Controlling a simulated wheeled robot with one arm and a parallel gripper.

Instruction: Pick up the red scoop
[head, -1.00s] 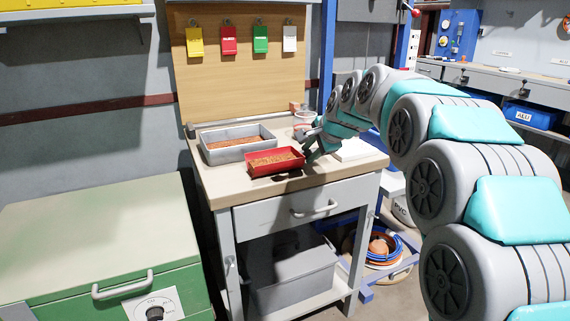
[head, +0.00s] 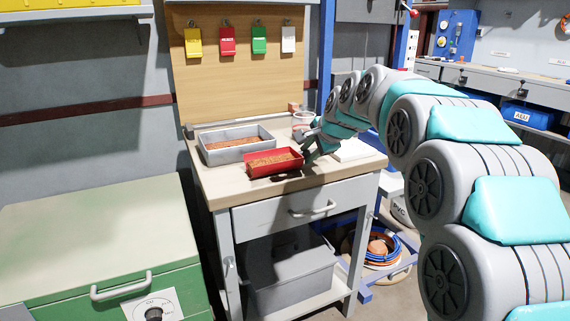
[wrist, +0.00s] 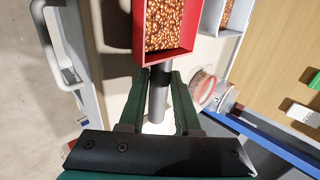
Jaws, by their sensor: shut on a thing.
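The red scoop (head: 273,162) is a red open box filled with copper-coloured granules, in the head view over the front of the small workbench. In the wrist view the red scoop (wrist: 192,50) is at the top, with a dark round handle (wrist: 158,100) running down from it. My gripper (wrist: 160,78) has its two green fingers on either side of that handle and is shut on it. In the head view my gripper (head: 309,150) is at the scoop's right end. Whether the scoop touches the bench top is hard to tell.
A grey tray (head: 205,150) with similar granules stands just behind the scoop. A clear jar (head: 302,119) and a white flat item (head: 352,151) are near my gripper. Coloured tags hang on the board behind. A green cabinet (head: 90,235) stands at left.

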